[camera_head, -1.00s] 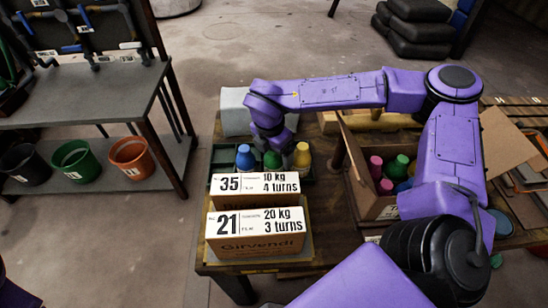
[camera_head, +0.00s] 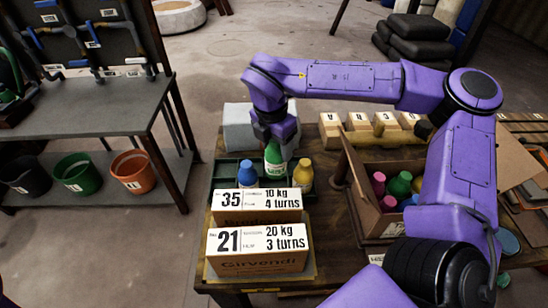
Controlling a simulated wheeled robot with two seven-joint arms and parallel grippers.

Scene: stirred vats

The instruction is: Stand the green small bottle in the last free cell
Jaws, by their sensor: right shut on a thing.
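My right gripper (camera_head: 273,138) points down and is shut on the green small bottle (camera_head: 274,160) near its top. The bottle is upright, with a pale label, and sits higher than the blue bottle (camera_head: 248,173) on its left and the yellow bottle (camera_head: 306,175) on its right. These two stand in the dark green celled tray (camera_head: 226,171). The tray's front and the green bottle's lower end are partly hidden by the blocks in front, so I cannot see the cell below it clearly. My left gripper is not in view.
Two labelled boxes, 35 (camera_head: 256,207) and 21 (camera_head: 258,251), stand in front of the tray. A grey block (camera_head: 238,127) is behind it. At right, an open cardboard box (camera_head: 366,207) holds pink, green and blue bottles. Several wooden blocks (camera_head: 385,123) stand behind.

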